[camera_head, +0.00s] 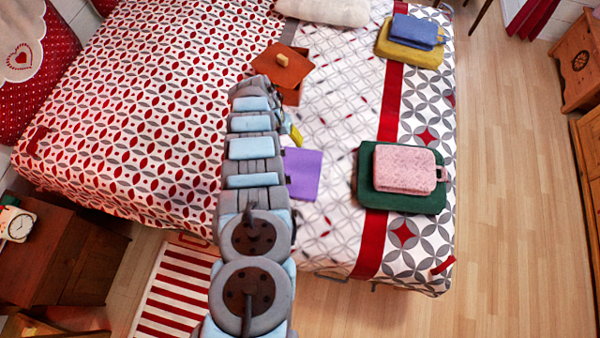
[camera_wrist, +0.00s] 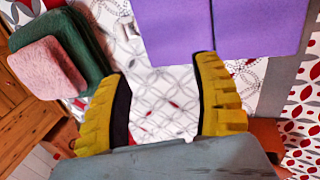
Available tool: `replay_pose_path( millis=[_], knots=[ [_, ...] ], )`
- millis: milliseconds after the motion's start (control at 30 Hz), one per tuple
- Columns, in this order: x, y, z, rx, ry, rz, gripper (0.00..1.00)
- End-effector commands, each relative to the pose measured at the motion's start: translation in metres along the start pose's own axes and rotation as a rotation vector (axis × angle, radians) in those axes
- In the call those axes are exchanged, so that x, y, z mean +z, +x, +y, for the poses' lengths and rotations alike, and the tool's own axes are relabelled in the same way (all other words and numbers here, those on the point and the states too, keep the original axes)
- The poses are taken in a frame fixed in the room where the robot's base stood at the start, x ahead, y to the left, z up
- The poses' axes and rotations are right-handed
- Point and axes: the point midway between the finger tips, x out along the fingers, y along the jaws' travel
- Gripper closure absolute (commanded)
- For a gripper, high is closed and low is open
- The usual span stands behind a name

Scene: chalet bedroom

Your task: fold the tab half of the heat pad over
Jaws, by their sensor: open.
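A purple pad (camera_head: 303,172), which looks like the heat pad, lies on the bed beside my arm. The arm hides its left part in the head view. In the wrist view the pad (camera_wrist: 260,25) shows two panels side by side with a seam between them. A small pale piece (camera_wrist: 129,26) at its left edge may be its tab; I cannot tell for sure. My gripper (camera_wrist: 163,70) is open, with nothing between its yellow fingers. The fingers point toward the pad's near edge; contact is unclear. In the head view only a bit of yellow finger (camera_head: 296,136) shows.
A pink pad (camera_head: 405,169) with a loop lies on a green board (camera_head: 368,180) to the right. A blue pad (camera_head: 417,31) lies on a yellow one (camera_head: 397,53) farther back.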

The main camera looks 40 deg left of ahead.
Motion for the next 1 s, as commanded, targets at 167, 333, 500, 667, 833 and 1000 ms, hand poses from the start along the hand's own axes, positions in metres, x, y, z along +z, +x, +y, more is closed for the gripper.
replay_pose_path(
  millis=[167,333,500,667,833,1000],
  knots=[
    [0.0,-0.002,0.002,0.0,0.0,0.0,0.35],
    [0.0,-0.014,0.009,0.0,0.001,0.0,0.35],
    [0.0,-0.026,0.019,0.0,0.001,0.0,0.35],
    [0.0,-0.037,0.028,0.0,0.001,0.001,0.35],
    [0.0,-0.049,0.038,0.0,0.0,0.0,0.35],
    [0.0,-0.06,0.047,0.0,0.0,0.0,0.35]
  ],
)
